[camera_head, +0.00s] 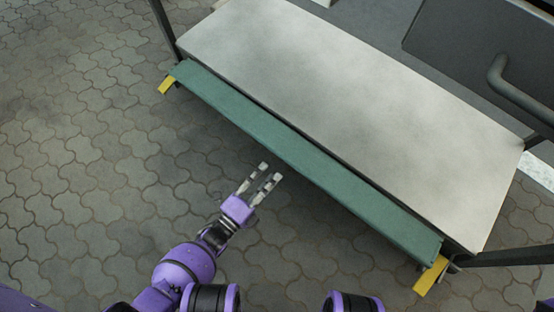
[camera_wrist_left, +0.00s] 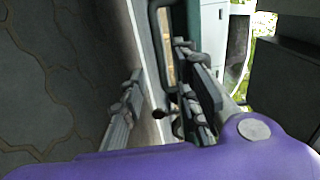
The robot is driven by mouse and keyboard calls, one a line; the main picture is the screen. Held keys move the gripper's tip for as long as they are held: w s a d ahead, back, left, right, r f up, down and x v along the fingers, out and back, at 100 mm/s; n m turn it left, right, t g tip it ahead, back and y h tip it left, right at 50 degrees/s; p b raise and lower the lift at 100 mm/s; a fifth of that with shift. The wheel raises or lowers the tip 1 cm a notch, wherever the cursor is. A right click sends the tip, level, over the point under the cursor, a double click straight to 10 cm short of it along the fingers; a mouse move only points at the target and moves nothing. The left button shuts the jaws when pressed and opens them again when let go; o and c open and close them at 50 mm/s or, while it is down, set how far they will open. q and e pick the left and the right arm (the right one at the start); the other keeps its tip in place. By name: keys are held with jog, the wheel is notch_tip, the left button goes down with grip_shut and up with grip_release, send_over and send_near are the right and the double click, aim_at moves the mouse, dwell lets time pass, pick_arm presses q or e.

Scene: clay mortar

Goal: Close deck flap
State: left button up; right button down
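The deck flap (camera_head: 300,157) is a long green panel along the near edge of the pale grey deck (camera_head: 350,90), with a yellow piece at each end. A narrow dark gap runs between flap and deck. My left gripper (camera_head: 268,171) is just short of the flap's near edge, left of its middle, with its two fingers apart and nothing visible between them. In the left wrist view the fingers (camera_wrist_left: 165,100) stand apart, with a pale edge and a green part beyond them. Contact with the flap cannot be told. My right gripper is not in view.
Yellow end pieces (camera_head: 167,84) and (camera_head: 430,276) stick out at the flap's ends. Dark posts (camera_head: 165,28) and (camera_head: 505,257) stand by the deck. A grey panel with a curved handle (camera_head: 515,92) is at the upper right. The paved floor (camera_head: 85,150) at left is clear.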

aim_at(288, 150)
pick_arm(q)
jog(key=b+x, duration=0.3)
jog(key=x, duration=0.5)
jog(key=shift+w+r, duration=0.1)
jog(key=shift+w, duration=0.2)
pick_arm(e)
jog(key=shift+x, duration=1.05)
pick_arm(q)
grip_shut()
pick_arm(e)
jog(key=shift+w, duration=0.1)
